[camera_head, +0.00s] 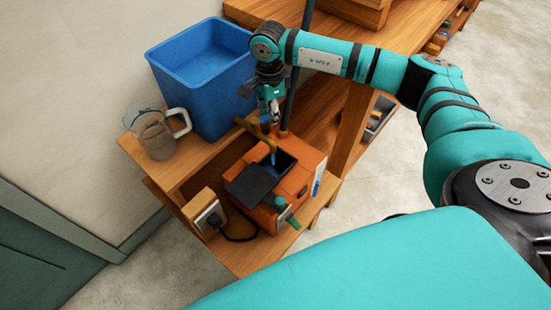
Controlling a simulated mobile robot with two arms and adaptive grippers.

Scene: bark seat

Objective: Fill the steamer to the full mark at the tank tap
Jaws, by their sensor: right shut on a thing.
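The orange steamer (268,214) stands on the lower wooden shelf, its dark lid (249,184) tilted open. A blue water tank (204,84) stands on the upper shelf. The brass tank tap (246,126) reaches out over the steamer's opening. A short blue streak (273,158), which looks like water, shows below the tap at the opening. My right gripper (270,116) points down and is shut at the tap; its fingers hide the part it holds, apparently the tap's handle. A narrow white and blue gauge (317,186) is on the steamer's right side; its level is too small to read. My left gripper is out of view.
A clear jug (155,137) with a white handle stands left of the tank. A socket box (204,212) with a black cable sits left of the steamer. A green-handled valve (288,213) sticks out in front. A dark pole (299,62) rises behind the steamer, close to my right arm.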

